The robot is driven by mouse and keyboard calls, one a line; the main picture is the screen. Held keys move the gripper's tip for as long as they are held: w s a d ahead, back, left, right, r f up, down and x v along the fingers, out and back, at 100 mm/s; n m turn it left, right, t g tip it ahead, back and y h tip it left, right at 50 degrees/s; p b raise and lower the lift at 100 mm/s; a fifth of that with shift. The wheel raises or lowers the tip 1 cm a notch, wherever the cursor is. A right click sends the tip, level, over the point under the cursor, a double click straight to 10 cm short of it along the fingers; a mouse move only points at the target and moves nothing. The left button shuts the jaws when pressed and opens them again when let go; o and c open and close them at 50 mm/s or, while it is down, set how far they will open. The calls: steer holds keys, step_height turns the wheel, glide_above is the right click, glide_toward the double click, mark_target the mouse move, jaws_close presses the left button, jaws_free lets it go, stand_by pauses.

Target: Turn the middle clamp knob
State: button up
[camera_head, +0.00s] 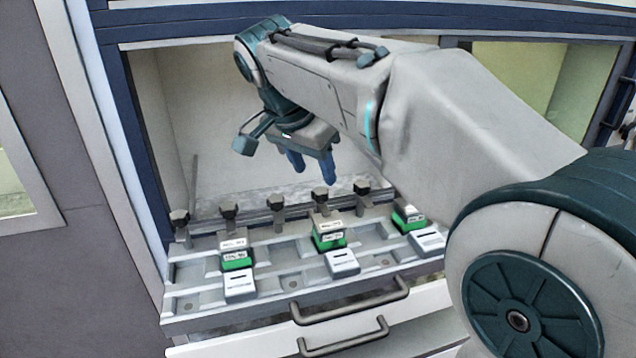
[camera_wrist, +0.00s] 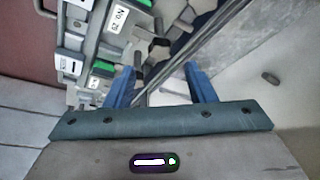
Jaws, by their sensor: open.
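A row of several dark clamp knobs runs along the back of the fixture tray. The middle clamp knob (camera_head: 276,202) is upright, with another knob (camera_head: 320,195) to its right. My gripper (camera_head: 312,167) is open and empty, pointing down with its blue fingers above the row, apart from the knobs. In the wrist view, the two blue fingers of my gripper (camera_wrist: 160,80) are spread, and a dark knob (camera_wrist: 158,48) shows beyond the gap between them. I cannot tell which knob in the row that is. My wrist hides part of the cabinet's back wall.
The tray (camera_head: 180,305) holds green-and-white labelled blocks (camera_head: 236,258) in front of the knobs. Grey handles (camera_head: 350,303) stick out at the front. The cabinet's left side frame (camera_head: 135,140) stands beside the row. Open space lies inside, left of my gripper.

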mark_target(321, 190)
steer(key=shift+x, duration=2.55)
steer(key=c, duration=1)
